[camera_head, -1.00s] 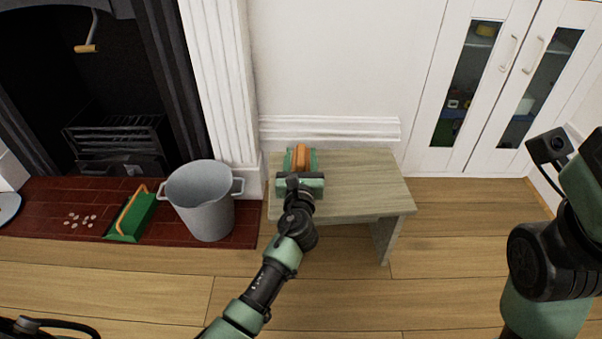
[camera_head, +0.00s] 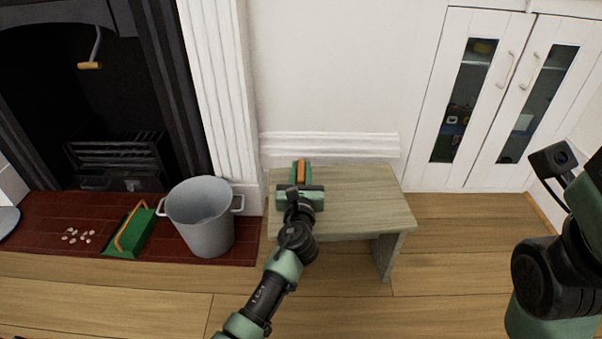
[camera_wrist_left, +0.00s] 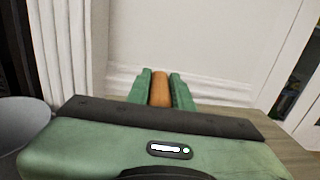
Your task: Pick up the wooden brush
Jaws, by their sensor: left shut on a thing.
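The wooden brush (camera_head: 300,171) is an orange-brown wooden piece over the far end of the small bench (camera_head: 362,211). My left gripper (camera_head: 300,174) is shut on it, with a green finger on each side. In the left wrist view the brush (camera_wrist_left: 161,88) shows as a rounded brown piece between the two green fingers (camera_wrist_left: 161,91). The rest of the brush is hidden behind my gripper. I cannot tell whether it touches the bench top. My right arm shows at the right edge, but its gripper is out of view.
A grey metal bucket (camera_head: 206,220) stands left of the bench. A green dustpan (camera_head: 130,235) and several small pale pieces (camera_head: 77,236) lie on the red tiled hearth (camera_head: 40,217). White cabinet doors (camera_head: 489,105) stand at the back right. The bench's right part is bare.

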